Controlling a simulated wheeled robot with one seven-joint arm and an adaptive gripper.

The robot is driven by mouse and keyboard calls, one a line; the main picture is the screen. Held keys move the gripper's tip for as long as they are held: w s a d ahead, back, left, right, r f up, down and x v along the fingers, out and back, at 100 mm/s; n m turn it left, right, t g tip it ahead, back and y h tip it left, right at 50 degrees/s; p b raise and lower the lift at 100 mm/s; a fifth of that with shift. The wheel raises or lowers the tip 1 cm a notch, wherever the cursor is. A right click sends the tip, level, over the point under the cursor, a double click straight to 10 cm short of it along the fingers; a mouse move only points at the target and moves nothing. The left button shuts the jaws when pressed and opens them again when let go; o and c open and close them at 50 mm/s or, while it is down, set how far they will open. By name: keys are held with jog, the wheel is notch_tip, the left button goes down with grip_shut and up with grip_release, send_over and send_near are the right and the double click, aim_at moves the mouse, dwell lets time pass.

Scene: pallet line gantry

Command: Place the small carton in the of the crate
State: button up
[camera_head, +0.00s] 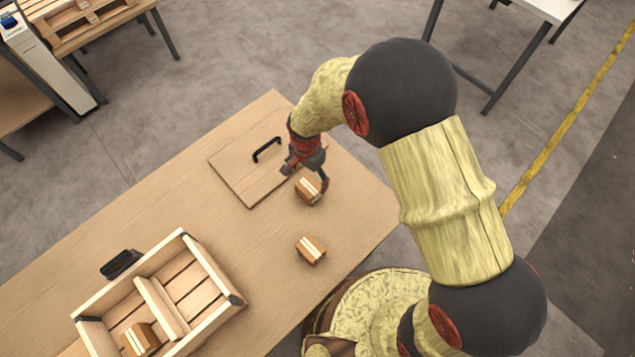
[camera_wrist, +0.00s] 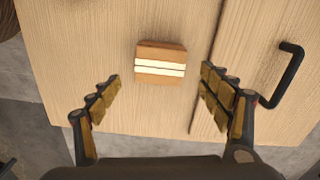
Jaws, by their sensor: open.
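A small brown carton with pale stripes (camera_head: 308,189) sits on the table beside the wooden lid. It also shows in the wrist view (camera_wrist: 160,63), ahead of my fingertips. My gripper (camera_head: 307,180) is open just above this carton; in the wrist view its two fingers (camera_wrist: 160,92) stand apart with nothing between them. A second small carton (camera_head: 310,249) lies on the table nearer my base. A third carton (camera_head: 140,339) is inside the wooden crate (camera_head: 213,269), in the compartment at the lower left. The crate's other compartment, at the upper right, looks empty.
A flat wooden lid (camera_head: 235,178) with a black handle (camera_head: 267,149) lies on the table (camera_head: 165,205) left of my gripper. A black object (camera_head: 121,264) stands by the crate's far side. The table between lid and crate is clear.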

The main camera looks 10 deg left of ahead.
aim_at(309, 186)
jog(key=shift+w+a+m, duration=0.1)
jog(key=shift+a+m, duration=0.15)
jog(key=shift+m, duration=0.45)
jog(key=shift+f, duration=0.25)
jog(key=f+b, duration=0.1)
jog(key=f, duration=0.4)
jog(key=f+b, duration=0.1)
jog(key=f, duration=0.1)
jog(key=shift+s+d+f+b, duration=0.15)
jog(key=shift+s+f+b, duration=0.1)
jog(key=shift+s+b, duration=0.1)
jog(key=shift+r, duration=0.1)
jog(key=c, duration=0.4)
jog(key=c, duration=1.2)
